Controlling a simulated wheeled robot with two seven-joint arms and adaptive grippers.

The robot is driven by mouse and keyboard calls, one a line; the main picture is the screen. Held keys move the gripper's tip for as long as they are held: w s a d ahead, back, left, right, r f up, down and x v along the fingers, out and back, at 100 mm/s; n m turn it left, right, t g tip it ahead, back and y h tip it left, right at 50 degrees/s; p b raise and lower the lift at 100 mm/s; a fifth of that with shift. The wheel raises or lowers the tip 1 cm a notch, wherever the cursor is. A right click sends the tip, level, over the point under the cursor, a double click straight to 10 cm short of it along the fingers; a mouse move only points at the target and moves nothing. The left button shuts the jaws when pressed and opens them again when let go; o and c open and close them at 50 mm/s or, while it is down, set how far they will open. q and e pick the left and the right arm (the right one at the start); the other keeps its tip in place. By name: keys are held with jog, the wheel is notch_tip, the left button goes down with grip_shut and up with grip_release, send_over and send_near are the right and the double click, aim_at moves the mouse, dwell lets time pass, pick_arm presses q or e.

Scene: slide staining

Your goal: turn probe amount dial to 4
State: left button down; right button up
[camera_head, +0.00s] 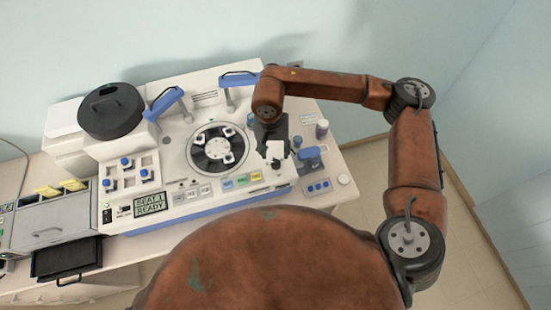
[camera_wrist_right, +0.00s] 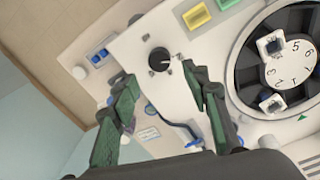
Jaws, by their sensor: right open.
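The probe amount dial appears to be the small black round knob (camera_wrist_right: 159,59) on the white machine panel in the right wrist view. It has a light pointer mark, but I cannot read its setting. My right gripper (camera_wrist_right: 156,80) is open, its two green-padded fingers spread apart. The knob lies between and just beyond the fingertips, with nothing held. In the head view my right gripper (camera_head: 276,154) hangs over the right part of the machine and the knob cannot be made out there. My left gripper is not in view.
The white machine (camera_head: 205,100) has a dark numbered carousel (camera_head: 217,148), beside the gripper. Blue-handled parts (camera_head: 311,157) and small bottles (camera_head: 322,129) stand to the right. A black lidded pot (camera_head: 110,112) is at left.

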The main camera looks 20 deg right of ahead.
aim_at(275, 162)
notch_tip(275, 162, down, 6)
jog(key=shift+s+d+r+p, duration=0.1)
jog(key=shift+d+r+p, duration=0.05)
jog(key=shift+p, duration=0.65)
jog(key=shift+c, duration=0.2)
jog(key=c, duration=1.1)
